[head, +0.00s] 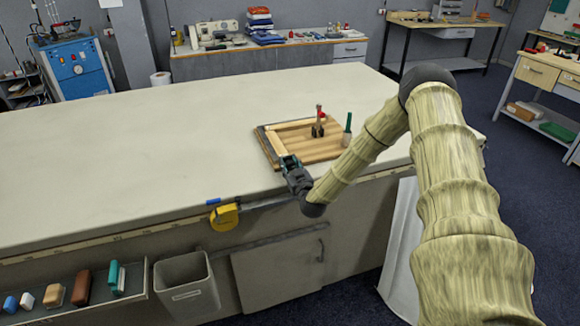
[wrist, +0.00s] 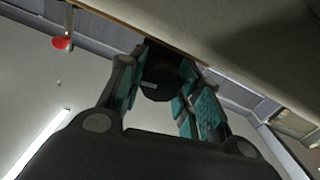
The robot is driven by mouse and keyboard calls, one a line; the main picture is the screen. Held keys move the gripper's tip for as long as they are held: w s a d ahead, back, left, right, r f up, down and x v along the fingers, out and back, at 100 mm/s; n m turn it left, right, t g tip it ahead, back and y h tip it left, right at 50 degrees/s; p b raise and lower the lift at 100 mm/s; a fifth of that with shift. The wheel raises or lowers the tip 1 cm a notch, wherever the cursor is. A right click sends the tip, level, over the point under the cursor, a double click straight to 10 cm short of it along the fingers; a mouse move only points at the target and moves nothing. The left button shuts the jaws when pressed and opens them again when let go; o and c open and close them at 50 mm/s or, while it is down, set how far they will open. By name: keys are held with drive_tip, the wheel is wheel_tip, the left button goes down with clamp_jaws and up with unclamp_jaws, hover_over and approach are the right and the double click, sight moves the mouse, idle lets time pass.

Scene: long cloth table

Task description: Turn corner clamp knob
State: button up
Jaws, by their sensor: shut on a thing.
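A wooden board (head: 318,150) with light frame strips lies near the table's front edge in the head view. My gripper (head: 289,162) is at its front left corner, reaching in low from the front. In the wrist view, my gripper (wrist: 163,68) has its teal-padded fingers on both sides of a dark round knob (wrist: 157,82) with a short pale mark on its face. The gripper is shut on this knob. In the head view the gripper covers the knob, and the clamp body cannot be made out.
A red-tipped toggle clamp (head: 319,121) stands on the board, and a green-handled tool (head: 347,124) stands upright at its right. A yellow tape measure (head: 224,217) is at the table's front edge. The cloth table (head: 150,150) is bare to the left.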

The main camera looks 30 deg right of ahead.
drive_tip(key=shift+f, duration=0.1)
drive_tip(key=m+b, duration=0.4)
drive_tip(key=shift+d+f, duration=0.15)
drive_tip(key=m+b, duration=0.3)
drive_tip(key=shift+d+m+b, duration=0.1)
drive_tip(key=shift+m+b, duration=0.95)
drive_tip(key=shift+m, duration=0.05)
drive_tip(key=shift+r, duration=0.25)
drive_tip(key=o, duration=1)
drive_tip(key=shift+s, duration=0.15)
drive_tip(key=shift+o, duration=0.2)
drive_tip(key=shift+f, duration=0.1)
